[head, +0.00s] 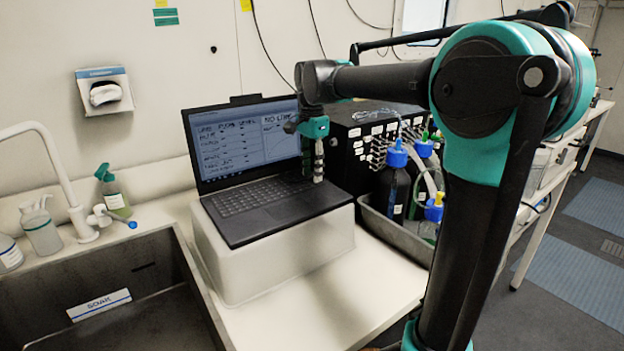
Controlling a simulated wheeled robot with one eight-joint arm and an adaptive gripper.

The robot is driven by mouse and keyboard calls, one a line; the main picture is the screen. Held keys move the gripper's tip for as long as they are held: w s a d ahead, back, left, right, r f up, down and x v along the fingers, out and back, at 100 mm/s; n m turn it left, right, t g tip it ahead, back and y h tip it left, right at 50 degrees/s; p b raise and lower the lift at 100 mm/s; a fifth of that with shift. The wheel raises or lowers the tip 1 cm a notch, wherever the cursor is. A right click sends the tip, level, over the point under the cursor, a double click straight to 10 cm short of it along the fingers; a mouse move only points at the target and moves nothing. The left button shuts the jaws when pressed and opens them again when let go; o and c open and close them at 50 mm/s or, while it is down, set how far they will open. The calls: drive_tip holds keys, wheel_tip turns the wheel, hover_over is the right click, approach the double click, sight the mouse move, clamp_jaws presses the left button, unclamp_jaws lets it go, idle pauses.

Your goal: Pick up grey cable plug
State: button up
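I cannot make out a grey cable plug for certain. Pale grey cables (376,113) loop over the top of the black instrument box (347,150), and several pale connectors and labels cover its front. My gripper (318,178) points down at the right edge of the open laptop (268,205), in front of the box. Its fingers look close together, but they are too small to tell whether they are open, shut or holding anything. My wrist and arm hide part of the box.
The laptop stands on a white block (270,262); its screen seems to read "NO LINK". A grey tray (385,230) with capped bottles is right of it. A sink (100,290) with a tap (55,165) lies left. The front bench is clear.

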sight(312, 176)
drive_tip(key=shift+f, duration=0.25)
clamp_jaws()
drive_tip(key=shift+r, duration=0.1)
wheel_tip(312, 176, up, 20)
idle(0.6)
